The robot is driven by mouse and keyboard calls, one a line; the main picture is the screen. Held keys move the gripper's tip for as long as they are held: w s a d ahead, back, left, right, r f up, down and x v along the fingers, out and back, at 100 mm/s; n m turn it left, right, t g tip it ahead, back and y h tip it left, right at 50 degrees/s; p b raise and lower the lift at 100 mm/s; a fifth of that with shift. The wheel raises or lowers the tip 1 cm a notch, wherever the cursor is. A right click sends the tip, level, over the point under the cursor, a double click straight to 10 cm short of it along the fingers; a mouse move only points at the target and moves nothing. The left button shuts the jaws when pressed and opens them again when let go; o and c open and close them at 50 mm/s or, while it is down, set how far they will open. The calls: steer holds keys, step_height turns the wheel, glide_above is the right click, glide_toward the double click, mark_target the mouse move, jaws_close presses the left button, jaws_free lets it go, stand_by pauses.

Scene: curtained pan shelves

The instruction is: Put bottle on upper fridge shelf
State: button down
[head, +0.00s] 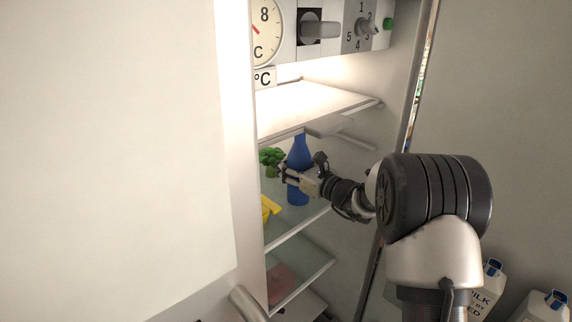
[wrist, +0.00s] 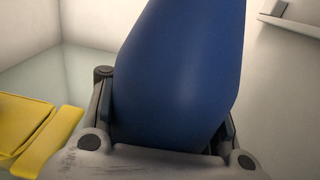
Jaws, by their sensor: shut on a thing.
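The blue bottle (head: 299,155) is upright inside the fridge, between the upper shelf and the glass shelf below. My gripper (head: 290,178) is shut on the bottle's body. In the wrist view the bottle (wrist: 180,70) fills the middle, with a finger of my gripper (wrist: 165,130) on each side of it. Whether its base touches the glass shelf (head: 295,222) is hard to tell. The upper fridge shelf (head: 312,102) is above the bottle, brightly lit and empty where it shows; the bottle's top reaches close to its front edge.
Green broccoli (head: 271,157) and a yellow item (head: 270,207) are left of the bottle; yellow pieces also show in the wrist view (wrist: 25,120). A pink item (head: 282,282) lies on a lower level. A large white panel (head: 110,140) blocks the left. Milk cartons (head: 492,275) stand at lower right.

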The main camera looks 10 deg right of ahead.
steer(key=shift+f+b, duration=0.15)
steer(key=shift+b, duration=0.15)
steer(key=c, duration=0.7)
jaws_free()
steer(key=shift+f, duration=0.15)
steer(key=shift+s, duration=0.1)
steer(key=v, duration=1.2)
steer(key=shift+c, duration=0.6)
jaws_close()
stand_by(0.3)
